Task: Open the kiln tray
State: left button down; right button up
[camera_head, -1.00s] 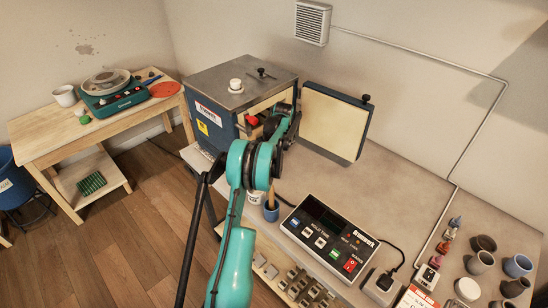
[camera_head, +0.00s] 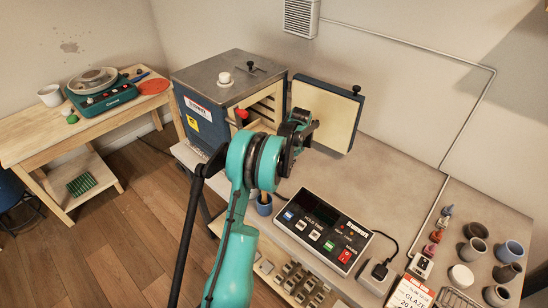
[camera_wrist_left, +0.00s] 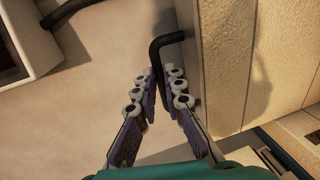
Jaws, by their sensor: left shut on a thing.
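The blue kiln (camera_head: 205,115) stands at the back of the table with its cream-lined door (camera_head: 325,115) swung open to the right. Pale slatted parts show in its opening (camera_head: 265,103). My left gripper (camera_head: 303,132) is in front of the opening, partly hidden behind my teal arm. How far the tray is out cannot be told. My right gripper is not in view.
A control box (camera_head: 325,230) with buttons sits on the table in front of the door. Small pots (camera_head: 474,248) and bottles (camera_head: 437,235) stand at the right. The potter's wheel (camera_head: 95,88) is on a separate wooden table at left. The middle right of the table is clear.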

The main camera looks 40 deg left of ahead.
pick_arm(q)
jog(key=d, duration=0.6)
jog(key=shift+s+d, duration=0.25)
jog(key=c, duration=1.6)
grip_release()
notch_tip(320, 180, up, 12)
jog(key=d, duration=0.2)
jog(key=shift+s+d+f, duration=0.1)
